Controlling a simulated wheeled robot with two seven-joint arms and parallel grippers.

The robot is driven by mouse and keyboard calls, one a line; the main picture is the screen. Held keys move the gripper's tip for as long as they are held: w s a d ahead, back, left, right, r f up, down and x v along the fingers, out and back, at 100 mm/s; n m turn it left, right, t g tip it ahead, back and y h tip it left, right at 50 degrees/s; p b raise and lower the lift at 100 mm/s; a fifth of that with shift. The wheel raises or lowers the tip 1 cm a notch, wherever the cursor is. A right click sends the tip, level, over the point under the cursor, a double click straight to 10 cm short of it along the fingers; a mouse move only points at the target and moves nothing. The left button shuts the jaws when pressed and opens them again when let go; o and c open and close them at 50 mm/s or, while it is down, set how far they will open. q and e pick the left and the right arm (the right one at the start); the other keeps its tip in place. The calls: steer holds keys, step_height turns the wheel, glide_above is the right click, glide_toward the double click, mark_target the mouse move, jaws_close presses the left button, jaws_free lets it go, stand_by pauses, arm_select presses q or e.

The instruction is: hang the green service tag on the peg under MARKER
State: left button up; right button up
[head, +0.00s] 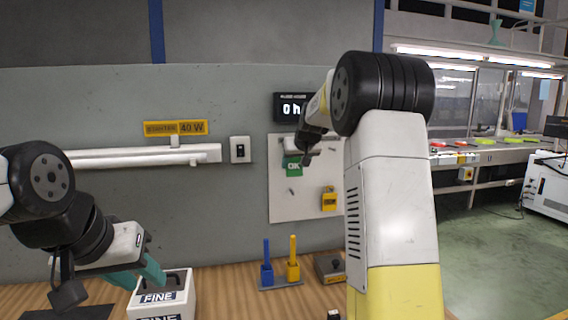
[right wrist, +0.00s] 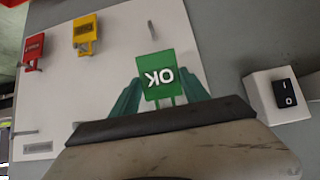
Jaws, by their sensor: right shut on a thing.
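The green service tag (head: 293,167) reads OK and is in front of the white peg board (head: 283,212). My right gripper (right wrist: 160,92) is shut on the tag, which stands out between its teal fingers in the right wrist view (right wrist: 158,74). A bare peg (right wrist: 152,30) sticks out of the board beyond the tag there. Another bare peg (right wrist: 82,126) is at lower left in that view. No MARKER label is legible. My left gripper (head: 138,276) looks open and empty, close to the white FINE box.
A yellow tag (head: 329,198) hangs on the board; a red tag (right wrist: 34,50) hangs beside it in the right wrist view. A switch box (head: 240,150) is on the wall. The FINE box (head: 164,302) and a blue and yellow holder (head: 281,284) stand on the wooden table.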

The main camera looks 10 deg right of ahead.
stand_by(0.3)
steer(key=o, duration=1.4)
steer(key=v, duration=0.7)
steer(key=s+a+f+g+y, duration=0.1)
steer(key=s+a, duration=0.1)
steer(key=s, duration=0.7)
steer(key=s+a+g+y, duration=0.1)
steer(key=s+a, duration=0.1)
steer(key=s, duration=0.8)
steer(key=shift+g, duration=0.8)
steer(key=s+a+f, duration=0.1)
steer(key=s+f, duration=0.2)
steer(key=s, duration=0.3)
steer(key=s+a+f, duration=0.1)
steer(key=s+f, duration=0.2)
steer(key=s, duration=0.4)
steer(key=s+a+f, duration=0.2)
steer(key=s+f, duration=0.1)
steer(key=s, duration=0.4)
steer(key=shift+s+f, duration=0.1)
steer(key=shift+f, duration=0.2)
